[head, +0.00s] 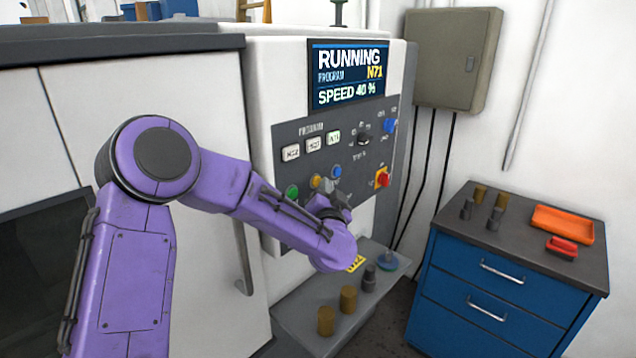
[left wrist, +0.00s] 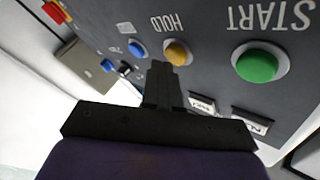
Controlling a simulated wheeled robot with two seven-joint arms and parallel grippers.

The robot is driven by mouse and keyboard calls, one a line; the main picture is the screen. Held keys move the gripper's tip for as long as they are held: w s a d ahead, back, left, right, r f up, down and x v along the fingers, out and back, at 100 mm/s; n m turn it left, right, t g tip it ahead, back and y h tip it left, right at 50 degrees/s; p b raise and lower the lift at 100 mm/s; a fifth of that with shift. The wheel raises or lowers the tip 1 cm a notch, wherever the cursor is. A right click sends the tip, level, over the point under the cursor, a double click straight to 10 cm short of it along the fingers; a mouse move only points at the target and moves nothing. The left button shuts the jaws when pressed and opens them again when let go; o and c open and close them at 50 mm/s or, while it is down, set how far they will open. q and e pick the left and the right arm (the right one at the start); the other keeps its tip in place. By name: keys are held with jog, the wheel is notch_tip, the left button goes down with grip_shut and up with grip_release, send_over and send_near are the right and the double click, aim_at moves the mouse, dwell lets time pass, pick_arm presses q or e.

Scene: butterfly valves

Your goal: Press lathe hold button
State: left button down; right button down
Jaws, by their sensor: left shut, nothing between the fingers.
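The lathe's control panel (head: 290,128) carries a green START button (head: 292,191), a yellow HOLD button (head: 316,181) and a blue button (head: 336,171) in a row. In the left wrist view the yellow HOLD button (left wrist: 178,53) and the green START button (left wrist: 257,64) appear with upside-down labels. My left gripper (head: 325,187) is shut and empty, in front of the panel at the HOLD button. In the left wrist view its fingertips (left wrist: 164,66) overlap the lower edge of HOLD; I cannot tell whether they touch it. The screen (head: 347,75) reads RUNNING, N71, SPEED 40 %.
A red knob on a yellow plate (head: 382,178) and other dials sit right of the buttons. Below the panel, a grey shelf (head: 285,318) holds several small cylinders. A blue drawer cabinet (head: 450,262) with an orange tray (head: 562,224) stands at the right.

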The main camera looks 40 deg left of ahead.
pick_arm(q)
jog(key=shift+a, duration=0.45)
dwell(0.3)
jog(key=shift+d, duration=0.1)
jog(key=shift+d+p, duration=0.3)
jog(key=shift+d, duration=0.45)
jog(key=d, duration=0.5)
jog(key=shift+s, duration=0.25)
dwell(1.3)
